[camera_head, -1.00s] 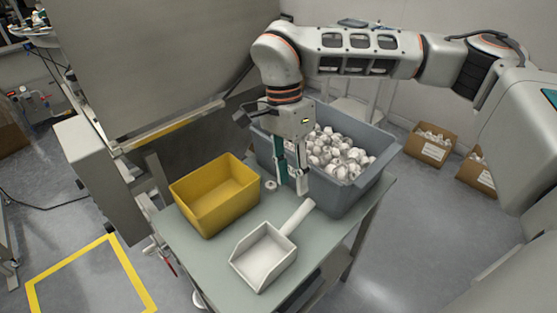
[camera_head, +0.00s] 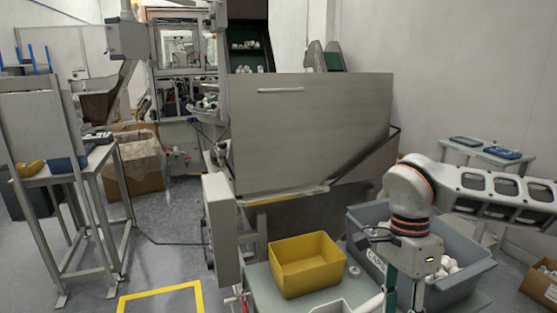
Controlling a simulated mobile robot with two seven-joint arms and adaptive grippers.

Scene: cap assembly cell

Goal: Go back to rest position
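My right arm comes in from the right, and its gripper (camera_head: 403,295) points down in front of the grey bin (camera_head: 470,250). Its two fingers stand apart with nothing seen between them; the tips are near or past the bottom edge of the picture. The grey bin holds white caps (camera_head: 446,265), partly hidden by my arm. The white scoop (camera_head: 335,307) lies on the table, mostly cut off by the bottom edge. My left gripper is not in view.
An empty yellow bin (camera_head: 306,265) stands on the table (camera_head: 262,290), with a small white ring (camera_head: 354,272) beside it. A large metal hopper (camera_head: 310,130) rises behind. A side stand (camera_head: 485,150) and a cardboard box (camera_head: 541,284) are at right.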

